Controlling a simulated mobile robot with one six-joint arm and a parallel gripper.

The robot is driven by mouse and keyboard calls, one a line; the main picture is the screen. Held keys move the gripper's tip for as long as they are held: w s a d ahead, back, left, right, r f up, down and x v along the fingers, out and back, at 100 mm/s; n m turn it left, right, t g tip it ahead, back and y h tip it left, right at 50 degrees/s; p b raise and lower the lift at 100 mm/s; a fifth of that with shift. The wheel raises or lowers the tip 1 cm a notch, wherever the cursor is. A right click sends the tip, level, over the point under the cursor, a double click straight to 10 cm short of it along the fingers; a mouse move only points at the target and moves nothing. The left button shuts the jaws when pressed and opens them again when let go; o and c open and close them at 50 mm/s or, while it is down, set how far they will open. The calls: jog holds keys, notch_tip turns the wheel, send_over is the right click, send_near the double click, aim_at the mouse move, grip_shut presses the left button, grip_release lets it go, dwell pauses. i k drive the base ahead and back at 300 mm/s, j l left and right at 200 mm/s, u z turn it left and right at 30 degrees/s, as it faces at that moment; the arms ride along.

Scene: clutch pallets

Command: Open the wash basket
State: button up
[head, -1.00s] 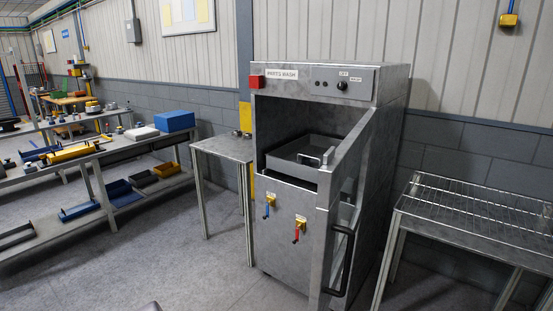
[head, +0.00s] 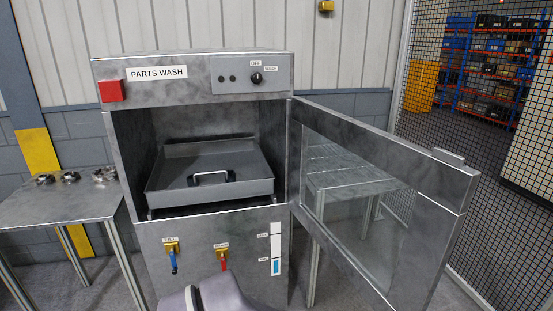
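The wash basket (head: 165,197) is a grey metal tray inside the open chamber of the parts wash machine (head: 190,245). A flat grey panel sits within its raised rim, with a black and light-grey handle (head: 212,178) on top. The panel looks closed over the basket, so its contents are hidden. The machine's glazed door (head: 380,130) stands open to the right, leaving the chamber front clear. My gripper is not in view; only a grey-purple part of my arm shows at the bottom edge, below the basket and apart from it.
A metal side table (head: 60,206) on the left holds several small round metal parts (head: 70,177). A fill valve (head: 172,255) and a red-handled valve (head: 223,258) project below the chamber. A wire rack shows through the door glass. A mesh fence (head: 450,120) stands at the right.

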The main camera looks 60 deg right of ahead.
aim_at(167, 185)
jog(key=i+l+z, duration=0.15)
jog(key=i+l, duration=0.2)
jog(key=i, duration=0.15)
jog(key=i+l+z, duration=0.1)
jog(key=i+l, duration=0.2)
jog(key=i, duration=0.2)
jog(key=i+l+z, duration=0.15)
jog(key=i, duration=0.4)
jog(key=i+l+u, duration=0.1)
jog(key=i+l, duration=0.15)
